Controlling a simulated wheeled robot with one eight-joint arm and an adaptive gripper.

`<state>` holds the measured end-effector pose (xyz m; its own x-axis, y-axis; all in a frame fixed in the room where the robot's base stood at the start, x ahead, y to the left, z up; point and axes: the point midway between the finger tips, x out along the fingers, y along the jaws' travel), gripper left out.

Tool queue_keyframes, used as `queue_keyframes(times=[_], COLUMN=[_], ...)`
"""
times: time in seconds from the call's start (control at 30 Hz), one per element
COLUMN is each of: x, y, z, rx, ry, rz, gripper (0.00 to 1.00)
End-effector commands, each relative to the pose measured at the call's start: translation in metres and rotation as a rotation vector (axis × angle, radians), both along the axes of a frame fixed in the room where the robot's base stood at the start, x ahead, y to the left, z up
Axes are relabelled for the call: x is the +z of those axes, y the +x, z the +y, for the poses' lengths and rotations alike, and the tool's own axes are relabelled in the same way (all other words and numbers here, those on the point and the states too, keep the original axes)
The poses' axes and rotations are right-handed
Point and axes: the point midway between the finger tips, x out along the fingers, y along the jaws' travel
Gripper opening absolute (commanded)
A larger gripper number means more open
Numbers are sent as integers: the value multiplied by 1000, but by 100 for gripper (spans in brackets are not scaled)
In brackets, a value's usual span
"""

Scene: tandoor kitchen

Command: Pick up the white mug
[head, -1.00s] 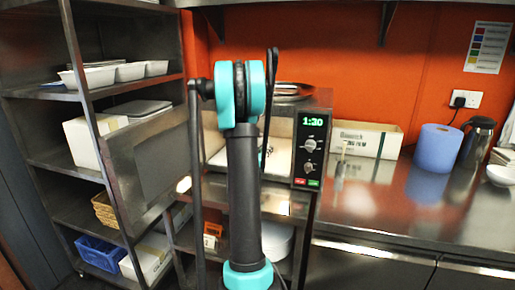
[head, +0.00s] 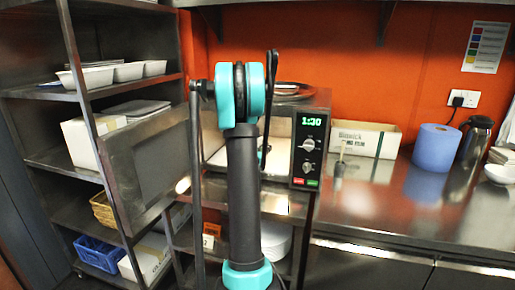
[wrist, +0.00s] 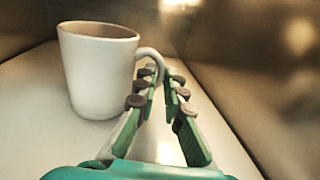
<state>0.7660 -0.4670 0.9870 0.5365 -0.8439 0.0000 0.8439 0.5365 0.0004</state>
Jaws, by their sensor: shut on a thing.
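The white mug (wrist: 95,75) stands upright on a pale floor inside a metal-walled space in the wrist view, with its handle to the right. My gripper (wrist: 167,78) has its green fingers closed in at the mug's handle, which lies at the fingertips. The mug's body is to the left of the fingers. In the head view my arm blocks most of the open microwave (head: 309,150), and the mug and the gripper cannot be made out there.
The microwave door (head: 150,165) hangs open to the left. A steel shelf rack (head: 95,95) with white trays and boxes stands at the left. On the right counter are a carton (head: 365,139), a blue paper roll (head: 437,147) and a steel flask (head: 474,140).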

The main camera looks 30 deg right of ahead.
Motion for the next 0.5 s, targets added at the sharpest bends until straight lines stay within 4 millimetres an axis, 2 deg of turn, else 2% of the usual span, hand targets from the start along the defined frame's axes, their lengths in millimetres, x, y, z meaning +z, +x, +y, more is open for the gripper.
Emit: queue_keyframes(times=[0.27, 0.5], x=[1, 10], y=[-1, -3], z=[1, 3], rx=[0, 0], ry=[-1, -1], rz=[1, 1], gripper=[0, 0])
